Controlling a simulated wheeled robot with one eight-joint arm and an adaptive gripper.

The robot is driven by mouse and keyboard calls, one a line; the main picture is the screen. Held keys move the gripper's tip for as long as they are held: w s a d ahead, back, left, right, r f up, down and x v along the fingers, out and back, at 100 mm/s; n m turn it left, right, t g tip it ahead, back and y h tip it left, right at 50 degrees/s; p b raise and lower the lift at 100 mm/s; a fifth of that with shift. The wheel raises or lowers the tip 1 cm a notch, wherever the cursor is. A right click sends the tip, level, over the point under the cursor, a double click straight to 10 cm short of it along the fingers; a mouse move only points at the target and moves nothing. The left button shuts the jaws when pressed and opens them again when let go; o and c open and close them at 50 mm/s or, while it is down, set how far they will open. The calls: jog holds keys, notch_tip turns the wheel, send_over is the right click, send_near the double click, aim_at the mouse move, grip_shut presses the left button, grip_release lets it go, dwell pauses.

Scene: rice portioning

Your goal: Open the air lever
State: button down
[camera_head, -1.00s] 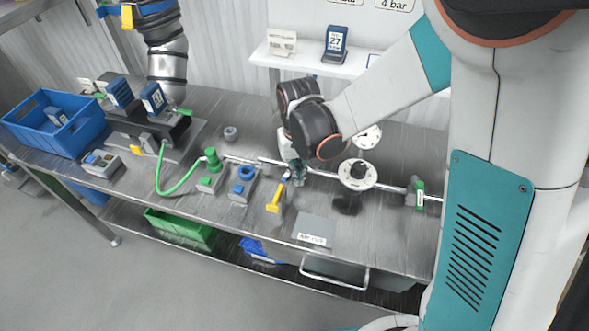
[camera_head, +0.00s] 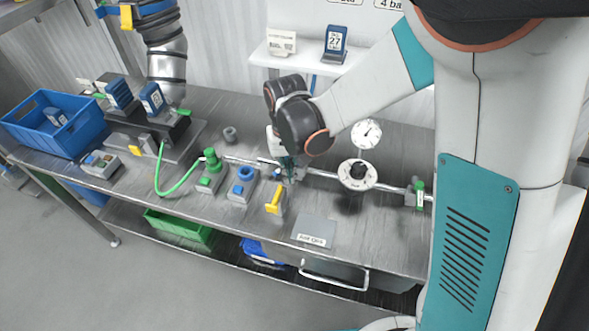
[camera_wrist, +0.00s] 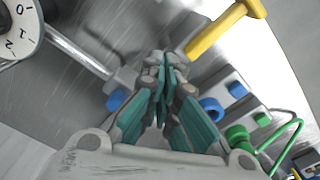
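A yellow lever (camera_head: 273,201) stands on a small grey block near the front of the bench. It also shows at the top of the wrist view (camera_wrist: 226,28). A metal air pipe (camera_head: 321,174) runs along the bench; in the wrist view (camera_wrist: 78,54) it leads to a grey fitting with a blue part (camera_wrist: 116,100), partly behind my gripper. I cannot tell for certain which part is the air lever. My gripper (camera_wrist: 165,68) points down over the pipe, just behind the yellow lever and apart from it. Its teal fingers are together, with nothing visible between them.
A round dial knob (camera_head: 357,175) and a pressure gauge (camera_head: 367,133) stand right of my gripper. A green fitting (camera_head: 212,160) with a hose and a blue button box (camera_head: 241,186) are to the left. A labelled grey plate (camera_head: 314,231) lies at the front edge.

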jog(key=shift+a, duration=0.25)
jog(key=shift+w+a+f, duration=0.1)
jog(key=shift+w+a, duration=0.2)
jog(key=shift+a, duration=0.2)
jog(key=shift+w+a, duration=0.25)
jog(key=shift+a, duration=0.25)
jog(key=shift+w+a, duration=0.2)
jog(key=shift+w, duration=0.35)
jog(key=shift+w+a, duration=0.2)
jog(key=shift+w, duration=0.4)
jog(key=shift+w+a+b, duration=0.15)
jog(key=shift+w+a, duration=0.1)
jog(key=shift+w, duration=0.25)
jog(key=shift+w+a+b, duration=0.15)
jog(key=shift+w+a, duration=0.05)
jog(key=shift+w, duration=0.3)
